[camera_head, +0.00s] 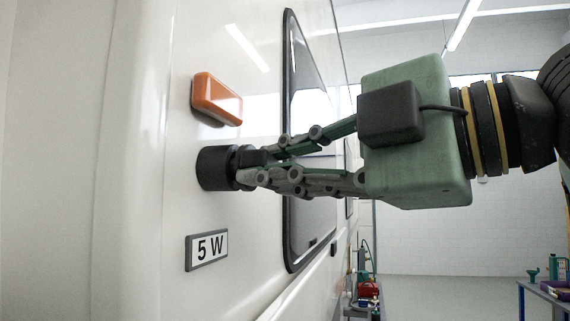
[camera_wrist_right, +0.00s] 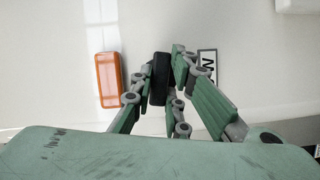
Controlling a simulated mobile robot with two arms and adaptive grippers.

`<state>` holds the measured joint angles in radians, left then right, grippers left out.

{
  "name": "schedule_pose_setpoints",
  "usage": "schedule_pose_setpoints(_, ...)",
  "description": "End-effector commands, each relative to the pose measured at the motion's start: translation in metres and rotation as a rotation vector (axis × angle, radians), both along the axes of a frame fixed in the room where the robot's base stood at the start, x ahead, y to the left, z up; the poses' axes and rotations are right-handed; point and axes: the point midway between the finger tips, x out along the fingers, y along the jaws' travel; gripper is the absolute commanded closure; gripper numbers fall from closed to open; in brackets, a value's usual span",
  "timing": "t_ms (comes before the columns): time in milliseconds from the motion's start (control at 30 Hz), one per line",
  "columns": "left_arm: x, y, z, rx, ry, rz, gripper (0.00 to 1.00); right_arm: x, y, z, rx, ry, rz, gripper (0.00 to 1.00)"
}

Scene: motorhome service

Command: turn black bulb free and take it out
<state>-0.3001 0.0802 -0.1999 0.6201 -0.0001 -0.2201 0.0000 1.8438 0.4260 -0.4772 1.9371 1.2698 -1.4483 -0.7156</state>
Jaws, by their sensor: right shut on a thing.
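A round black holder (camera_head: 213,168) stands out from the white motorhome wall. The black bulb (camera_wrist_right: 161,78) is between the fingertips of my right gripper (camera_head: 253,167), which is shut on it right in front of the holder. In the head view the fingertips cover most of the bulb. I cannot tell how deep it sits in the holder. In the right wrist view the fingers (camera_wrist_right: 160,82) close on the black piece from both sides. My left gripper is not in view.
An orange lamp (camera_head: 217,98) is on the wall above the holder, and a "5 W" label (camera_head: 206,250) is below it. A dark-framed window (camera_head: 291,235) lies just behind the fingers. A cart with a red item (camera_head: 367,290) and a blue table (camera_head: 541,292) stand farther back.

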Motion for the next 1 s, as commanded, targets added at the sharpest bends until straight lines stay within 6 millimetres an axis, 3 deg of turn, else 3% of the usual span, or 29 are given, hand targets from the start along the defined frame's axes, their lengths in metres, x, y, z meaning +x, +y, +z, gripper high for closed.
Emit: schedule_pose_setpoints(1000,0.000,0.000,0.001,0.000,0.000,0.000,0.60,-0.009,-0.029,0.000,-0.001,-0.001,0.000,1.00)
